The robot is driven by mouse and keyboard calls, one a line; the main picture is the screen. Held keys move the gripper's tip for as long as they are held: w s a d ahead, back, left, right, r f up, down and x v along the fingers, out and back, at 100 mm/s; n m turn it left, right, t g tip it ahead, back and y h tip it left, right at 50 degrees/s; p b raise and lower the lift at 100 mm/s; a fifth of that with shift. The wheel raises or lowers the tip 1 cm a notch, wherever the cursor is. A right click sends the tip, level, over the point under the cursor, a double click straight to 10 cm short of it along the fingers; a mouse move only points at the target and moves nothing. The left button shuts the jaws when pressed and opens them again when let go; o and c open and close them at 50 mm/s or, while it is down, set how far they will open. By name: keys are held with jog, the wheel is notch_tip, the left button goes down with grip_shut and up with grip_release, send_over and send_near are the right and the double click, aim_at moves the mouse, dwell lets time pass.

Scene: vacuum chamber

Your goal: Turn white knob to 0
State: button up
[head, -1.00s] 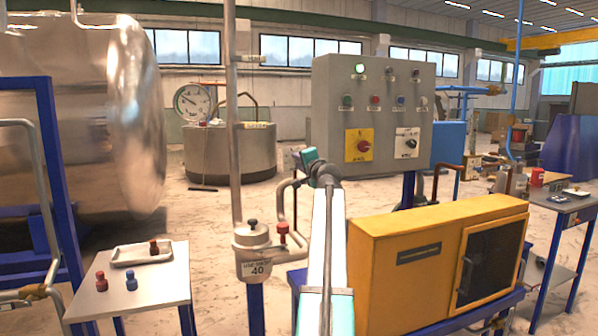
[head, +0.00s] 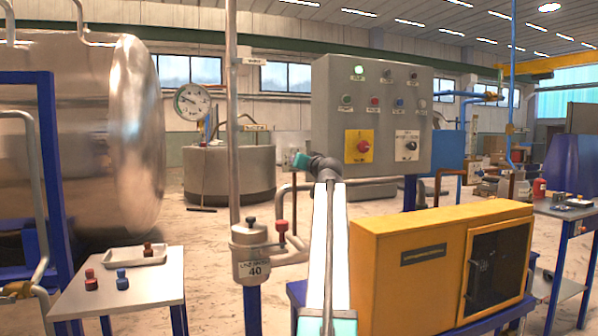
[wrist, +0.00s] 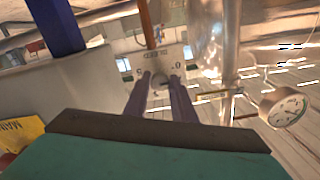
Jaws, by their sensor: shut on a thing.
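My gripper (wrist: 168,82) has two dark fingers closed around a small pale round knob (wrist: 161,83) in the wrist view. The knob sits in front of a pale plate (wrist: 155,57) with small marks on both sides; one at the right looks like a 0. The knob's pointer is too small to read. In the head view my gripper's teal end (head: 300,160) is beside the left edge of the grey control panel (head: 340,100). The fingertips and the held knob cannot be made out there.
The panel carries a red switch on a yellow plate (head: 351,155) and a black knob (head: 411,146). A yellow box (head: 400,275) stands below at right. A pipe with a red-topped valve (head: 282,227) and a dial gauge (head: 192,102) are at left.

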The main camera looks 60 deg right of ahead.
jog(key=shift+n+b, duration=1.3)
jog(key=shift+n, duration=0.7)
jog(key=o, duration=1)
jog(key=shift+s, duration=0.15)
jog(key=shift+p+v, duration=1.1)
jog(key=shift+v, duration=5.7)
